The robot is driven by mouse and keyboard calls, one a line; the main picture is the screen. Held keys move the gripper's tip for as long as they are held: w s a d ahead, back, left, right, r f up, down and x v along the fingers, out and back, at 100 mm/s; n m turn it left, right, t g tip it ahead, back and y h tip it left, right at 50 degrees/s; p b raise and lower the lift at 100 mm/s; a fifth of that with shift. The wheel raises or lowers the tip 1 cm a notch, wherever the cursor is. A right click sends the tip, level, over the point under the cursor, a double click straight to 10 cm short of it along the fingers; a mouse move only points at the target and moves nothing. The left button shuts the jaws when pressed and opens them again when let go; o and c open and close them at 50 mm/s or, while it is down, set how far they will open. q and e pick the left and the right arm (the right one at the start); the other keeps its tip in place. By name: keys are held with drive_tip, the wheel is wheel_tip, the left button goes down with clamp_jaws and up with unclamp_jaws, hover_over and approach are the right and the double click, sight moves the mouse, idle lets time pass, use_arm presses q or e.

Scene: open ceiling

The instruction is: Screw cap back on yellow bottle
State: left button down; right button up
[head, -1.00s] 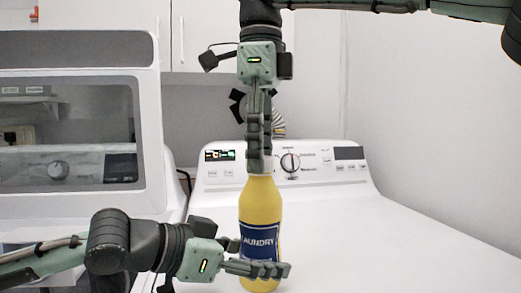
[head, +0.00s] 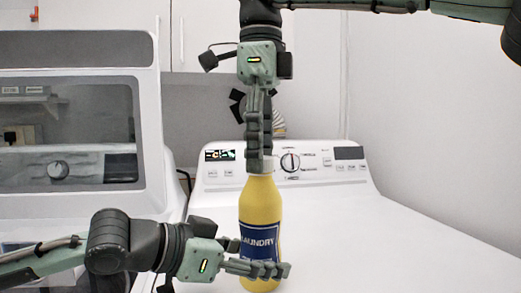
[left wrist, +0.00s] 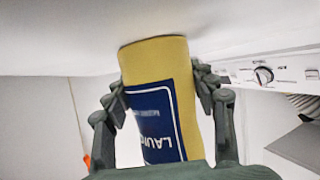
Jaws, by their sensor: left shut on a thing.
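The yellow bottle (head: 261,204) with a blue laundry label stands upright on the white machine top. My left gripper (head: 268,266) is shut around its lower body, across the label. In the left wrist view the bottle (left wrist: 158,62) appears upside down between the fingers. My right gripper (head: 259,165) points straight down, its fingertips right at the bottle's mouth. I see its fingers nearly edge-on, so I cannot tell how far they are closed. No cap can be made out; the fingers cover the bottle's top.
The white washer top (head: 400,245) is bare to the right of the bottle. Its control panel (head: 330,172) with a dial rises behind the bottle. A second white machine with a glass lid (head: 70,112) stands at the left. White cabinets (head: 100,15) hang above.

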drive_tip(key=shift+r, duration=3.75)
use_arm(q)
drive_tip(key=shift+c, duration=2.2)
unclamp_jaws()
drive_tip(key=v, duration=1.2)
